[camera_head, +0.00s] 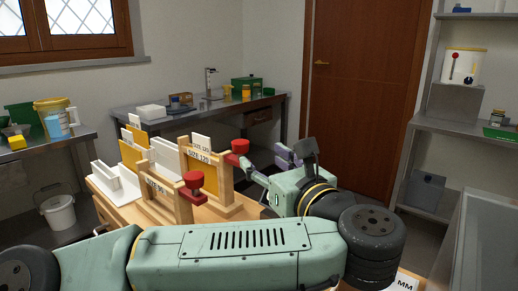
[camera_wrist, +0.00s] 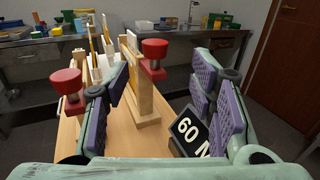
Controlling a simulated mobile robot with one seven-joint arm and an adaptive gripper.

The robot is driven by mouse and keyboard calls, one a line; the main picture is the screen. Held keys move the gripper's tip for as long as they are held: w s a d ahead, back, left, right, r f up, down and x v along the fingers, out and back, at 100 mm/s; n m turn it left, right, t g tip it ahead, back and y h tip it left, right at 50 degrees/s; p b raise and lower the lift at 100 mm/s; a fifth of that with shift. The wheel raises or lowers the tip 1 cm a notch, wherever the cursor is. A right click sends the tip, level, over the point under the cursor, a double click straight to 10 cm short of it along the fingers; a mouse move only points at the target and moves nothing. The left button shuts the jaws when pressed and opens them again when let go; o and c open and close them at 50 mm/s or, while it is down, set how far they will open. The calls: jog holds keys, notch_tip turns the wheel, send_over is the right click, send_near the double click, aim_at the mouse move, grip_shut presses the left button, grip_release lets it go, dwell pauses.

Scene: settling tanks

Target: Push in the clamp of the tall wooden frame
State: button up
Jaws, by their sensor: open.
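The taller wooden frame, labelled SIZE 120 (camera_head: 224,185), stands on the wooden table with a red clamp knob (camera_head: 239,147) on its right side. In the wrist view this red knob (camera_wrist: 154,54) shows beyond the space between my fingers, beside its wooden post (camera_wrist: 146,92). A nearer, lower frame labelled SIZE 90 (camera_head: 158,195) has its own red knob (camera_head: 193,181), seen left of my left finger in the wrist view (camera_wrist: 66,84). My gripper (camera_head: 268,162) is open and empty, right of the tall frame. Its purple-padded fingers (camera_wrist: 160,80) stand wide apart. Contact with the knob cannot be told.
A black "60 M" sign (camera_wrist: 190,130) stands near my right finger. A white rack (camera_head: 112,183) and yellow panels stand left of the frames. A metal bench (camera_head: 190,112) lines the back wall; shelves (camera_head: 462,130) stand at right.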

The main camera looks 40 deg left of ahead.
aim_at(244, 149)
jog(key=shift+g, duration=0.3)
jog(key=x, duration=0.3)
jog(key=p+x, duration=0.1)
jog(key=x, duration=0.3)
jog(key=p+x, duration=0.1)
jog(key=x, duration=0.3)
jog(key=shift+s+a+f, duration=0.1)
jog(key=shift+s, duration=0.2)
grip_shut()
